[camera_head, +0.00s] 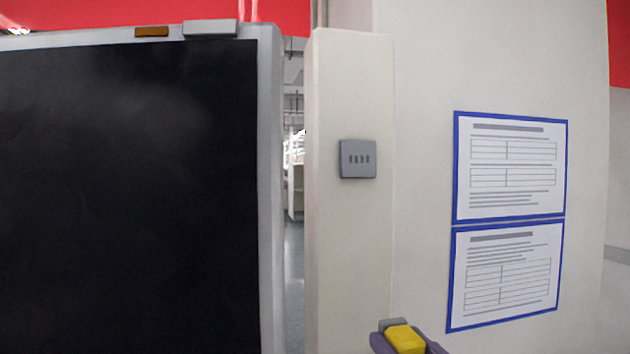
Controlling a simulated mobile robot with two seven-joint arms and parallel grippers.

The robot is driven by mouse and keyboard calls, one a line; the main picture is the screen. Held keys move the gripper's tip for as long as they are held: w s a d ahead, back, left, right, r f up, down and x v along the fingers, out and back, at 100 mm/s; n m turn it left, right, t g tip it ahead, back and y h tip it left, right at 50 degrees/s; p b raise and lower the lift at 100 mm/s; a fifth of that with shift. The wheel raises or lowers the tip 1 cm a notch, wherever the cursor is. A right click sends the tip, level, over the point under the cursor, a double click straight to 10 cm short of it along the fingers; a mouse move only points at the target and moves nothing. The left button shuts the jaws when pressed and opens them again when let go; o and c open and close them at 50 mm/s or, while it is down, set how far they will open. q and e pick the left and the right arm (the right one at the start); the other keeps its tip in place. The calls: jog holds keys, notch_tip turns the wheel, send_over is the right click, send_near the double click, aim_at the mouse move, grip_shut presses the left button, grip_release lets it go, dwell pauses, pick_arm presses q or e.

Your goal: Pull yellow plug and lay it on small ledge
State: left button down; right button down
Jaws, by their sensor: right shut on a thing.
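The yellow plug (404,338) is at the bottom edge of the head view, right of centre. My right gripper (408,343) is shut on it, with a dark purple-grey finger showing on each side. A small grey part shows just behind the plug; I cannot tell what it belongs to. The lower part of the plug and the gripper are cut off by the frame. A grey socket plate (357,159) with several dark slots is on the cream post, well above the plug. No small ledge can be clearly made out. My left gripper is not in view.
A large black panel (130,200) in a light frame fills the left, with a grey block (209,28) and an orange-brown piece (152,31) on top. The cream post (350,260) stands beside a narrow gap. Two blue-bordered sheets (508,220) hang on the wall at right.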

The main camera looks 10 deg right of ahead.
notch_tip(320, 180, down, 7)
jog(key=b, duration=0.5)
jog(key=shift+w+a+f+b, duration=0.1)
jog(key=shift+w+b, duration=0.95)
jog(key=shift+w, duration=1.15)
jog(key=shift+w+a+b, duration=0.1)
jog(key=shift+w+b, duration=0.95)
jog(key=shift+w, duration=1.55)
jog(key=shift+f+b, duration=2.05)
jog(key=shift+f, duration=0.2)
